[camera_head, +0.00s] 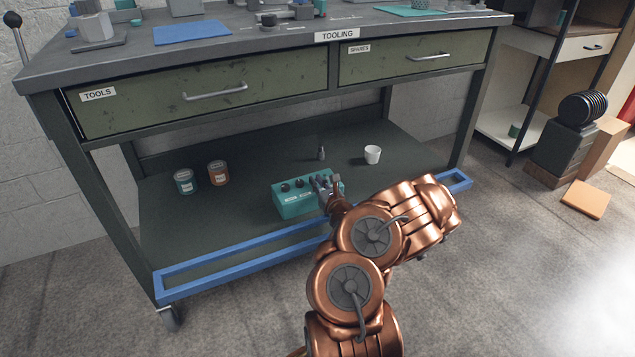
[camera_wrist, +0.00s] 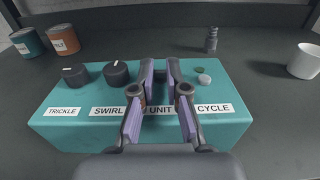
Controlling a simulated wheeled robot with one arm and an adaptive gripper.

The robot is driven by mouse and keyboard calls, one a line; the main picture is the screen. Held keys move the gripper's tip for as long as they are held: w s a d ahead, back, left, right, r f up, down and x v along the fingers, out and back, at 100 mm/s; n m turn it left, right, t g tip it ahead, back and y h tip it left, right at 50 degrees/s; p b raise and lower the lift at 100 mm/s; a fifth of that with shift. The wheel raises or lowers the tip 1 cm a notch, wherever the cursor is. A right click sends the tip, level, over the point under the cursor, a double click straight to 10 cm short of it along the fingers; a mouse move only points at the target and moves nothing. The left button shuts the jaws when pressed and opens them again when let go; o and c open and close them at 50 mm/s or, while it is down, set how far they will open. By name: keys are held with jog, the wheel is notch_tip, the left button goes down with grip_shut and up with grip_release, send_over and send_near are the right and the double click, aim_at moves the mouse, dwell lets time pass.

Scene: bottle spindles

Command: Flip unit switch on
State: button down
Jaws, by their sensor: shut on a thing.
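The teal control box (camera_head: 295,205) stands on the lower shelf, and its top fills the middle of the wrist view (camera_wrist: 75,140). The UNIT label (camera_wrist: 160,110) shows between the fingers of my gripper (camera_wrist: 160,82). The gripper reaches down over the UNIT position, its purple-padded fingers closed on the unit switch, which they mostly hide. Whether the switch is on or off cannot be told. In the head view my gripper (camera_head: 326,184) is over the right half of the box. The trickle knob (camera_wrist: 75,75) and swirl knob (camera_wrist: 117,73) are to the left. The cycle button (camera_wrist: 204,79) is to the right.
Two cans, teal (camera_head: 185,182) and orange (camera_head: 218,173), stand left on the shelf. A small dark bottle (camera_head: 321,154) and a white cup (camera_head: 372,155) stand behind the box. A blue rail (camera_head: 240,260) edges the shelf front. Drawers (camera_head: 215,92) hang above.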

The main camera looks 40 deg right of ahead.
jog(key=shift+r+p, duration=0.2)
jog(key=shift+p, duration=0.15)
jog(key=p, duration=0.1)
jog(key=g+p, duration=0.1)
jog(key=p, duration=0.1)
jog(key=shift+w+r, duration=0.15)
jog(key=shift+r, duration=0.2)
jog(key=g+p, duration=0.1)
jog(key=p, duration=0.1)
jog(key=g+y+p, duration=0.1)
jog(key=p, duration=0.2)
jog(key=shift+w+r, duration=0.2)
jog(key=shift+w+g+y+p, duration=0.25)
jog(key=shift+g+p, duration=0.45)
jog(key=shift+p, duration=0.4)
jog(key=shift+w+d+g+y+p, duration=0.15)
jog(key=shift+g+y+p, duration=0.2)
jog(key=shift+g, duration=0.35)
jog(key=shift+w+d+g+y+p, duration=0.15)
jog(key=shift+g+p, duration=0.3)
jog(key=shift+g, duration=0.25)
jog(key=shift+w+g+y+p, duration=0.1)
jog(key=shift+g+y+p, duration=0.15)
jog(key=shift+g+p, duration=1.1)
jog(key=shift+d+f+t+p, duration=0.1)
jog(key=shift+f+t+p, duration=0.15)
jog(key=shift+p, duration=0.95)
